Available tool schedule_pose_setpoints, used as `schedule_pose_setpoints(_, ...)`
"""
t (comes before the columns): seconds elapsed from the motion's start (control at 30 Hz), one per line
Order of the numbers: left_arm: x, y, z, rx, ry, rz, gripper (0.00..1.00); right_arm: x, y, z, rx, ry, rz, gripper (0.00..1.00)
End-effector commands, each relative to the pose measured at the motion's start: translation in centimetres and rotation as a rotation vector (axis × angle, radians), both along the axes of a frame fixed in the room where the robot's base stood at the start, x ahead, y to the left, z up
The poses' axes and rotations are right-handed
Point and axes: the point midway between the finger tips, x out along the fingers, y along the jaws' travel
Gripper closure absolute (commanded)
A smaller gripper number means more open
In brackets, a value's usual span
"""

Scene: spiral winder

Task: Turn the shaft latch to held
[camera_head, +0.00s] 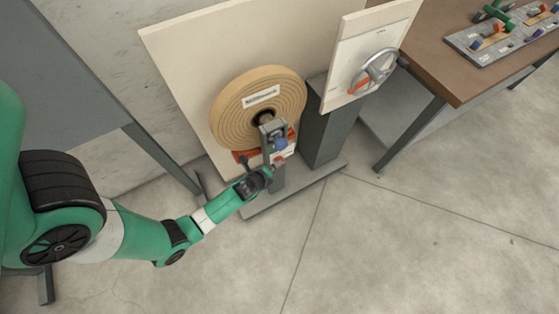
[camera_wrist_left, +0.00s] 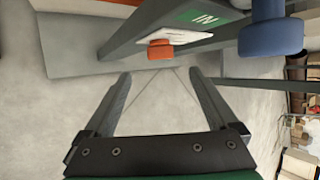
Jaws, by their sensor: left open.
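The winder's large tan spiral roll (camera_head: 240,108) stands upright against a pale board. In the left wrist view the orange knob (camera_wrist_left: 160,49) sits by a white label plate, and the blue knob (camera_wrist_left: 270,37) is at upper right, near a green "IN" label (camera_wrist_left: 208,15). I cannot read which knob belongs to the shaft latch. My left gripper (camera_wrist_left: 159,78) is open and empty, its fingers just short of the orange knob. My right gripper is out of view.
A panel with a silver handwheel (camera_head: 376,72) stands right of the roll on a dark pedestal (camera_head: 323,125). A brown table (camera_head: 440,60) holds a grey board (camera_head: 480,50) with coloured parts. The floor at front right is clear.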

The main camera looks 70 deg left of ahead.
Motion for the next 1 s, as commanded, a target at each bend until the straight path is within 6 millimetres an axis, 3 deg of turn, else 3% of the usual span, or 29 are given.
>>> schedule_pose_setpoints(0.2, 2.3, 2.1, -4.3, 0.001, -0.002, 0.001, 0.07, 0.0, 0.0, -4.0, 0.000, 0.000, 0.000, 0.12)
schedule_pose_setpoints(0.4, 4.2, 3.9, -7.2, 0.000, -0.002, 0.000, 0.07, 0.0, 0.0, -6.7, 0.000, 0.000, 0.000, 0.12)
schedule_pose_setpoints(0.83, 5.1, 4.7, -7.9, 0.000, -0.001, -0.001, 0.07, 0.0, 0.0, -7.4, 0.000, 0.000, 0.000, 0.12)
schedule_pose_setpoints(1.0, 5.1, 4.7, -7.9, 0.000, -0.001, -0.001, 0.36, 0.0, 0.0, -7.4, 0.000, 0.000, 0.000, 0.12)
